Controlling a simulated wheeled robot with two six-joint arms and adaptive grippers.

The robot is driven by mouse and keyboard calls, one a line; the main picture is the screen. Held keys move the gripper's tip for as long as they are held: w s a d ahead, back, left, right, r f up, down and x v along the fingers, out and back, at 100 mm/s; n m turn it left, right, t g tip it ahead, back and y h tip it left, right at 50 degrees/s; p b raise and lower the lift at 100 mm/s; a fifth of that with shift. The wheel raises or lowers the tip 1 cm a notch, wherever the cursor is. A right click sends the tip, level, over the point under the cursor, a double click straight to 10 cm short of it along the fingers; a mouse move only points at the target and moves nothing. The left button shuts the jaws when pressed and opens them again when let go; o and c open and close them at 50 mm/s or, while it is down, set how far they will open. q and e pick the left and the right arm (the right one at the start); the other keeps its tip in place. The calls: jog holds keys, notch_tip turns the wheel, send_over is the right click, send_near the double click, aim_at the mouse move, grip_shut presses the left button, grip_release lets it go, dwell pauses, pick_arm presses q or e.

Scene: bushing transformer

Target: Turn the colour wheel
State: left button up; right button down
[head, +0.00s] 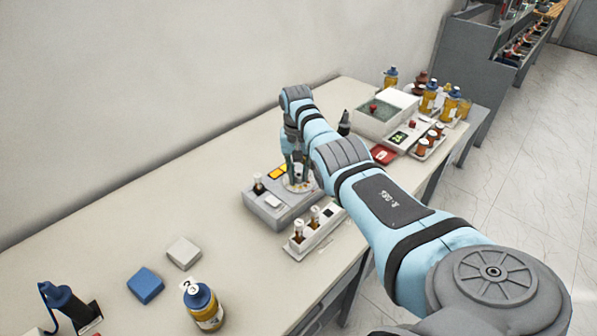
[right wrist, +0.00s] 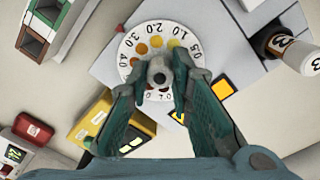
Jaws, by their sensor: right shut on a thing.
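The colour wheel (head: 293,187) is a white numbered disc on a grey tester box (head: 268,215). In the right wrist view the colour wheel (right wrist: 128,62) shows yellow to dark red dots around a grey centre knob (right wrist: 158,68). My right gripper (head: 299,172) points down over the wheel. In the right wrist view, the right gripper's (right wrist: 157,82) fingers are on both sides of the knob, shut on it. The fingers hide the wheel's near part. My left gripper is not in view.
A vial (head: 258,186) stands at the box's left. A rack with vials (head: 314,236) stands in front.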

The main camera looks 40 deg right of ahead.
aim_at(297, 174)
jog(key=shift+m, duration=0.3)
jog(key=shift+m+p, duration=0.35)
jog(key=shift+m, duration=0.55)
jog(key=shift+w+m, duration=0.1)
jog(key=shift+m, duration=2.1)
jog(key=c, duration=1.4)
grip_release()
jog(key=shift+d, duration=0.1)
jog(key=shift+c, duration=0.2)
notch_tip(297, 174, up, 12)
jog(key=shift+w, duration=0.15)
